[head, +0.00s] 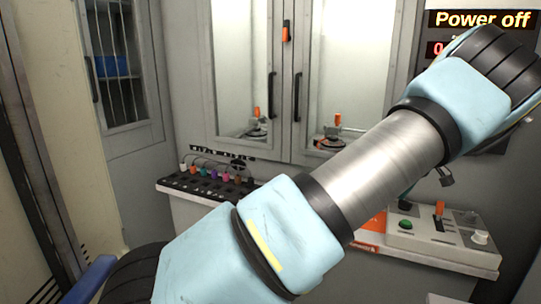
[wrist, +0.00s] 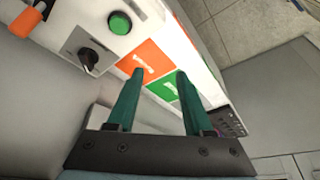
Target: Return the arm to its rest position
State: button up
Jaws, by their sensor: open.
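My gripper (wrist: 160,75) shows in the wrist view with its two green fingers spread apart and nothing between them. Its fingertips are in front of a white panel (wrist: 205,60) bearing an orange label (wrist: 142,58) and a green label (wrist: 165,88). I cannot tell whether they touch it. In the head view my pale blue and metal arm stretches from the lower left to the upper right, across the cabinet. The gripper cannot be made out there.
A control box (head: 440,237) with a green button (head: 405,224) is on the right, partly behind my arm. A row of coloured plugs (head: 210,175) sits on the left ledge. Cabinet doors with orange-handled devices stand behind. A "Power off" display (head: 482,19) is upper right.

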jog(key=a+r+g+h, duration=0.1)
jog(key=a+r+g, duration=0.15)
jog(key=a, duration=2.55)
jog(key=s+a+m, duration=0.5)
jog(key=s+a, duration=1.1)
jog(key=s, duration=0.1)
jog(key=shift+s+r+h, duration=0.15)
jog(key=shift+r+h, duration=0.15)
jog(key=shift+h, duration=0.1)
